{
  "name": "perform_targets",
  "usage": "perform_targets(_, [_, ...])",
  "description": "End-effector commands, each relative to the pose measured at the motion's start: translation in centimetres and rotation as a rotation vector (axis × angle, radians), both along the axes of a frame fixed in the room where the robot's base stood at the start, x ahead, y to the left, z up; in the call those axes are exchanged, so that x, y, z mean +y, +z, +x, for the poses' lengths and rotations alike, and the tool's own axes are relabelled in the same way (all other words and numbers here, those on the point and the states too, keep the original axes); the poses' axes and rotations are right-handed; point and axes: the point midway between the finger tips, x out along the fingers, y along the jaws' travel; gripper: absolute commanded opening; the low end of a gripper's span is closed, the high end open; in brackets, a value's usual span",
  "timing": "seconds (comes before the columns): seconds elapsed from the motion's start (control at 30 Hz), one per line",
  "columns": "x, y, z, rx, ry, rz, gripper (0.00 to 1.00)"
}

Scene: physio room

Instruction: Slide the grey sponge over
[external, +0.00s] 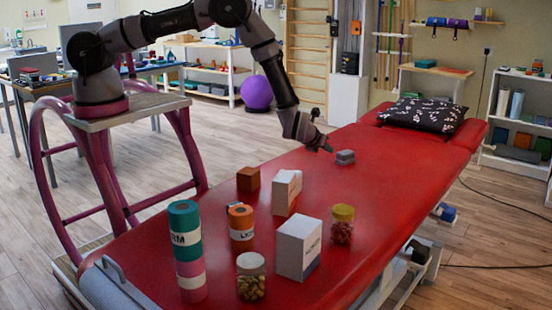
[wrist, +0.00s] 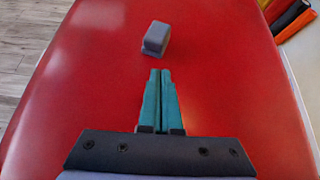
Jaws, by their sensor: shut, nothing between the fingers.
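The grey sponge (external: 345,157) is a small grey block on the red treatment table (external: 385,163), in its far half. It also shows in the wrist view (wrist: 156,38), ahead of my fingertips and slightly left of them. My gripper (external: 328,147) is shut and empty, low over the table just left of the sponge in the external view. In the wrist view, the teal fingers of my gripper (wrist: 160,74) are pressed together, with a narrow strip of red between their tips and the sponge. Whether the fingers touch the tabletop is unclear.
A dark patterned pillow (external: 423,115) lies at the table's far end. Nearer stand a brown block (external: 248,179), white boxes (external: 298,249), a yellow-lidded jar (external: 342,225), another jar (external: 251,277), an orange roll (external: 241,228) and a teal roll (external: 185,228). Red surface around the sponge is clear.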

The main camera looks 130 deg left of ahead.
Motion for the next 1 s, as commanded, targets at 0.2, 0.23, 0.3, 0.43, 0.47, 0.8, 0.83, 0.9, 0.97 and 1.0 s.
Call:
perform_targets(0.2, [1.0, -2.7, -0.9, 0.035, -0.027, -0.003, 0.00])
perform_targets(0.23, [1.3, -2.7, -0.9, 0.035, -0.027, -0.003, 0.00])
perform_targets(0.3, [2.2, -2.6, -0.9, 0.034, -0.025, -0.002, 0.00])
perform_targets(0.43, [4.7, -2.6, -1.0, 0.032, -0.023, -0.002, 0.00])
perform_targets(0.47, [5.3, -2.7, -1.0, 0.032, -0.023, -0.002, 0.00])
perform_targets(0.8, [11.9, -2.7, -0.9, 0.032, -0.024, -0.002, 0.00])
perform_targets(0.83, [12.3, -2.7, -0.9, 0.033, -0.025, -0.003, 0.00])
perform_targets(0.9, [12.6, -3.2, -0.9, 0.034, -0.027, -0.006, 0.00])
perform_targets(0.97, [12.5, -3.7, -0.9, 0.034, -0.026, -0.006, 0.00])
perform_targets(1.0, [12.5, -3.9, -0.8, 0.035, -0.028, -0.004, 0.00])
